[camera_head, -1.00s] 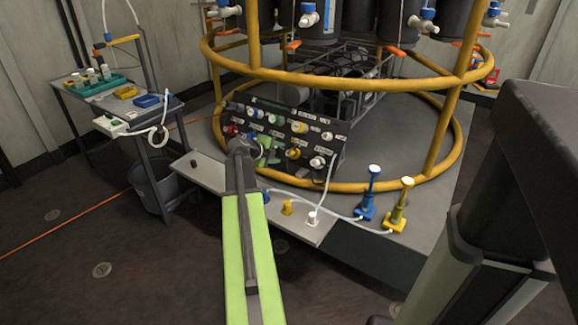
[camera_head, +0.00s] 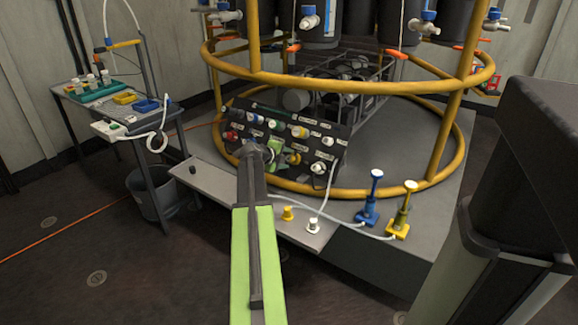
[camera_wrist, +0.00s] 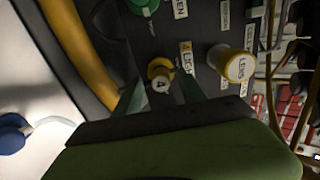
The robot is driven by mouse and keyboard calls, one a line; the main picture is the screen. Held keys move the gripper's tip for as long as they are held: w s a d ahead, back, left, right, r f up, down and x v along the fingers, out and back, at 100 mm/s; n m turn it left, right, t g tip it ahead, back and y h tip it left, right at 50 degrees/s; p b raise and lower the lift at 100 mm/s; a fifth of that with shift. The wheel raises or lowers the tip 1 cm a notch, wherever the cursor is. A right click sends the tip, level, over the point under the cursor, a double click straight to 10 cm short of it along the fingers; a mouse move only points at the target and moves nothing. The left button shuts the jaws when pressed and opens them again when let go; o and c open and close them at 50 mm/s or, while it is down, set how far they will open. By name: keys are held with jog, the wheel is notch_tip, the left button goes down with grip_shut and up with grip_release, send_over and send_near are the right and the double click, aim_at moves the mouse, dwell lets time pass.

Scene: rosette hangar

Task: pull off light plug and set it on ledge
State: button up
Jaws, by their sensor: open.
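The light plug is a yellow knob marked 4 beside a LIGHT label. In the wrist view the light plug (camera_wrist: 160,74) sits on the dark panel, just beyond and between my fingertips. My gripper (camera_wrist: 160,92) is open, with one finger on each side of the plug; I cannot tell whether either touches it. In the head view my gripper (camera_head: 278,157) is at the sloping panel, just left of the yellow light plug (camera_head: 294,158). The grey ledge (camera_head: 222,189) runs along the front below the panel.
The white and yellow LENS plug (camera_wrist: 232,64) is close beside the light plug. A black cap (camera_head: 192,170), a yellow plug (camera_head: 287,213) and a white plug (camera_head: 313,226) stand on the ledge. A yellow rail (camera_head: 350,187) curves around the panel. The ledge's left part has free room.

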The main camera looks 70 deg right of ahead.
aim_at(288, 158)
jog(key=shift+x, duration=1.05)
grip_shut()
dwell(0.4)
dwell(0.8)
jog(key=shift+a+r, duration=0.1)
jog(key=shift+a, duration=0.05)
jog(key=shift+p+v, duration=1.4)
jog(key=shift+v, duration=1.45)
